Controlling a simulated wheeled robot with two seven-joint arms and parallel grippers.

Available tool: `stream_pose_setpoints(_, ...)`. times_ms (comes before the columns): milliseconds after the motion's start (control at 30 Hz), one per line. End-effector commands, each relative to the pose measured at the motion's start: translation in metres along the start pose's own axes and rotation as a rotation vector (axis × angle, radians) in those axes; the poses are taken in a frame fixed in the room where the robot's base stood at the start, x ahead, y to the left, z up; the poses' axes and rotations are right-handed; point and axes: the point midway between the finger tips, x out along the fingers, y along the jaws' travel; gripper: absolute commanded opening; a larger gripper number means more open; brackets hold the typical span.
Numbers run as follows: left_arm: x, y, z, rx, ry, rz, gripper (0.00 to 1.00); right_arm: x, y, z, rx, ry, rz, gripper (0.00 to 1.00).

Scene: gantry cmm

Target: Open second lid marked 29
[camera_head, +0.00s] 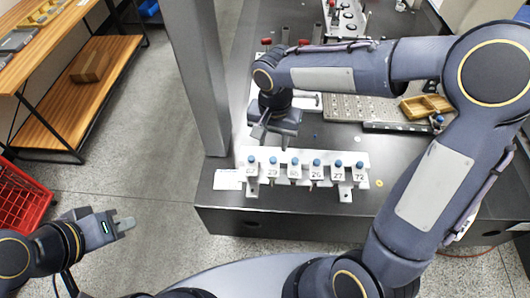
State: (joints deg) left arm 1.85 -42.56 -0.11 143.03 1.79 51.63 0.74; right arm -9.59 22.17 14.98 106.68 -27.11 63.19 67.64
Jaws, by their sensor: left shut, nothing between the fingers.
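A white rack (361,160) near the table's front edge holds a row of several small white boxes with blue knobs. The second from the left (272,173) seems to read 29, with its blue knob (273,160) on top. Its lid looks closed. My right gripper (271,138) is just above and behind the left end of the row, apart from the boxes as far as I can see. Its fingers are small and dark, so their opening is unclear. My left gripper (127,225) is shut and empty over the floor, left of the table.
A grey column (199,75) rises left of the rack. Behind the rack are a perforated plate (357,108) and a wooden tray (426,106). A white card (228,180) lies left of the rack. A red crate (22,197) and wooden shelves (75,105) stand at left.

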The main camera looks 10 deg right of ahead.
Motion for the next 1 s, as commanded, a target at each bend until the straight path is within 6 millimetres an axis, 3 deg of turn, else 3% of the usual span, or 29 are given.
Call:
stream_pose_setpoints(333,-0.001,0.0,0.0,0.0,0.0,0.0,0.0,0.053,0.001,0.001,0.0,-0.005,0.002,0.4)
stream_pose_setpoints(733,-0.001,0.0,-0.001,0.0,0.0,0.0,0.0,0.064,0.001,0.001,0.0,-0.002,-0.001,0.4)
stream_pose_setpoints(1000,-0.001,0.0,-0.001,0.0,0.0,0.0,0.0,0.063,0.001,0.001,0.0,-0.002,-0.001,0.06)
